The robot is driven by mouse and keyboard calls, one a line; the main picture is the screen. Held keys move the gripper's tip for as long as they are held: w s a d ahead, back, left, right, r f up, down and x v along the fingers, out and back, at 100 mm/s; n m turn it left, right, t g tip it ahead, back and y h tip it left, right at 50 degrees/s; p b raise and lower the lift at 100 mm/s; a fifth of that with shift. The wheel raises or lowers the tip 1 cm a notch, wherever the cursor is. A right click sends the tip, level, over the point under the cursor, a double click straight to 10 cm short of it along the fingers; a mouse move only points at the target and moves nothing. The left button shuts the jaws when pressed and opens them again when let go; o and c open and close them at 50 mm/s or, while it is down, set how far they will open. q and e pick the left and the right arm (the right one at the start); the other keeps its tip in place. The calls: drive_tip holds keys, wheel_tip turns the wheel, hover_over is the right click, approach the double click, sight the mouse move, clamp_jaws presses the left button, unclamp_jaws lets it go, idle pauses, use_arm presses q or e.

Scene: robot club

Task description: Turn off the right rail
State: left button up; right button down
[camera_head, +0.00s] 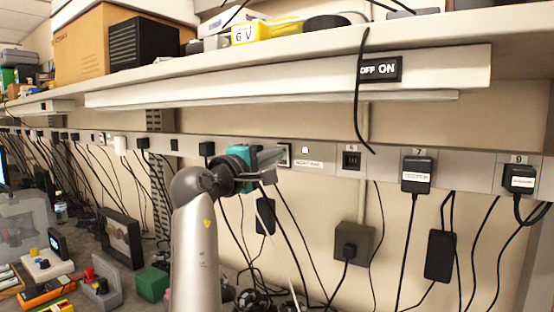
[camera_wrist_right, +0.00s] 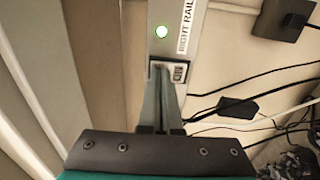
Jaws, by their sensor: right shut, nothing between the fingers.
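The right rail is a grey power strip (camera_head: 385,163) along the wall under the shelf. Its white label (camera_head: 308,164) reads "RIGHT RAIL" in the right wrist view (camera_wrist_right: 187,25). My left gripper is not in view.
Black plugs (camera_head: 416,172) and hanging cables line the strip to the right. The bench below left is cluttered with a black frame (camera_head: 121,238) and a green block (camera_head: 152,284).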

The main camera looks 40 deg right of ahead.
drive_tip(key=shift+d+r, duration=0.1)
idle(0.4)
drive_tip(key=shift+d+r+p, duration=0.1)
drive_tip(key=shift+r+p, duration=0.05)
drive_tip(key=shift+p, duration=0.15)
